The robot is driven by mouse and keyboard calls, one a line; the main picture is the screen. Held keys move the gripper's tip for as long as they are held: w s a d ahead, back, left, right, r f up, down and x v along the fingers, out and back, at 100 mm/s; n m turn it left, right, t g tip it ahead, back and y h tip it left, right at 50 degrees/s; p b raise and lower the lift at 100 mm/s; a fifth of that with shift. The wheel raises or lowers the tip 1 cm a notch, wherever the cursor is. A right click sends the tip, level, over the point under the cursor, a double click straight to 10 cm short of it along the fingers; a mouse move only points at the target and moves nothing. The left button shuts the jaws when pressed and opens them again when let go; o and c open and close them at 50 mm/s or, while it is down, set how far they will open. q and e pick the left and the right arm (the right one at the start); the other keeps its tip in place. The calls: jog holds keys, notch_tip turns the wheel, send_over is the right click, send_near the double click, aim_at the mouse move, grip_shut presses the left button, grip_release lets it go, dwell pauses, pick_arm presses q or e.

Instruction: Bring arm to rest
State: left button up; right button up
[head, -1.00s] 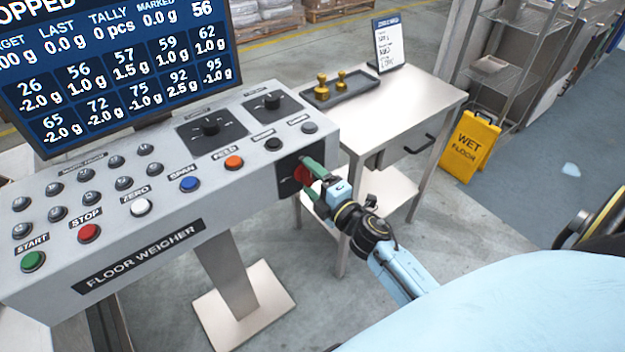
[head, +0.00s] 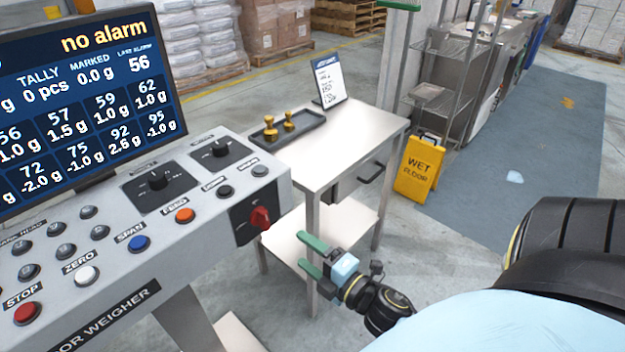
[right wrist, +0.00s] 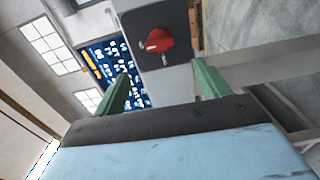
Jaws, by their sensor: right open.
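My right gripper (head: 308,256) is open and empty, its green fingers apart. It hangs to the right of the floor weigher's console (head: 130,235), clear of it. The red rotary knob (head: 260,217) on its dark plate sits at the console's right end, up and left of the fingertips. In the right wrist view the red knob (right wrist: 159,40) shows beyond the two green fingers, with a gap between. The screen (head: 85,95) reads "no alarm". My left gripper is not in view.
A steel side table (head: 350,135) holds a tray (head: 310,130) with brass weights (head: 289,120) and a printed card (head: 328,80). A yellow wet floor sign (head: 418,168) stands to its right, near a wire shelf (head: 445,50). Open floor lies between the table and me.

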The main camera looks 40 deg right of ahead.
jog(key=shift+s, duration=0.55)
jog(key=s+a+f+m+g, duration=0.1)
jog(key=s+f+m+g, duration=0.2)
jog(key=f, duration=0.6)
jog(key=s+a+f+m+g+h, duration=0.15)
jog(key=f+m, duration=0.25)
jog(key=f, duration=0.5)
jog(key=s+a+f+m+g, duration=0.1)
jog(key=s+f+m+g, duration=0.2)
jog(key=f, duration=0.6)
jog(key=s+a+f+m+g, duration=0.1)
jog(key=s+f+m+g, duration=0.2)
jog(key=s+f, duration=0.5)
jog(key=s+a+f+m+g, duration=0.1)
jog(key=s+f+m+g, duration=0.2)
jog(key=s, duration=1.2)
notch_tip(320, 180, down, 6)
jog(key=g, duration=0.3)
jog(key=shift+s+r, duration=0.25)
jog(key=shift+s, duration=0.1)
jog(key=shift+g, duration=0.25)
